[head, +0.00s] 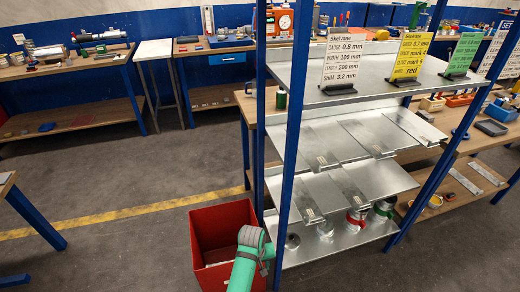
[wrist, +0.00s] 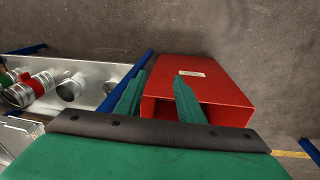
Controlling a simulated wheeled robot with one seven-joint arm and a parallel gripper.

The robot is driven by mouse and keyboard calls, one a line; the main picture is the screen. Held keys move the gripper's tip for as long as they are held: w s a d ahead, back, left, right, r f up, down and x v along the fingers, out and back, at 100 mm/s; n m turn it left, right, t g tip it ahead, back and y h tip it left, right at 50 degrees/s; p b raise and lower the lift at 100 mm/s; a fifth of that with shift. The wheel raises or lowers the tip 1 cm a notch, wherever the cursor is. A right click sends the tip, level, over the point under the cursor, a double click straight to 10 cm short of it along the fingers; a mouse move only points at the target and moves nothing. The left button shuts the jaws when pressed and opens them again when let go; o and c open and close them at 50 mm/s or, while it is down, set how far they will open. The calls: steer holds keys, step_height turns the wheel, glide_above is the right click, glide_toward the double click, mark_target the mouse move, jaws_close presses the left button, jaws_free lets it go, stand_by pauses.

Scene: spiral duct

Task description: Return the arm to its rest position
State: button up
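My green arm (head: 250,262) reaches up from the bottom of the head view, in front of the red bin. In the wrist view my gripper (wrist: 160,76) has two green fingers standing apart, with nothing visible between them. The fingers overlap the red bin (wrist: 212,78), so it lies behind them in that view. How far they are from it I cannot tell.
The red bin (head: 225,222) stands on the floor against the left of a blue-posted metal shelf rack (head: 330,80). The rack holds sheet-metal parts, sign cards and duct fittings (head: 355,218). Workbenches (head: 75,68) line the back wall. The floor (head: 110,190) left of the bin is clear.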

steer(key=s+d+r+n+t+h, duration=0.15)
steer(key=s+d+t, duration=0.3)
steer(key=d, duration=0.55)
steer(key=s+d+t+h, duration=0.25)
steer(key=s+d, duration=0.25)
steer(key=d, duration=0.4)
steer(key=s+a+r+t+y, duration=0.2)
steer(key=s+a+r, duration=0.25)
steer(key=s, duration=0.55)
steer(key=s+a+r+t+y, duration=0.25)
steer(key=s+a, duration=0.35)
steer(key=s, duration=0.3)
steer(key=s+a+r+m+t, duration=0.1)
steer(key=s+a+r+m, duration=0.1)
steer(key=s+a+r, duration=0.2)
steer(key=s+a+r+m+t, duration=0.1)
steer(key=s+a+r, duration=0.3)
steer(key=r, duration=0.5)
steer(key=shift+s+a+r+m+t+y, duration=0.15)
steer(key=shift+s+a+m+t+y, duration=0.15)
steer(key=shift+s, duration=0.55)
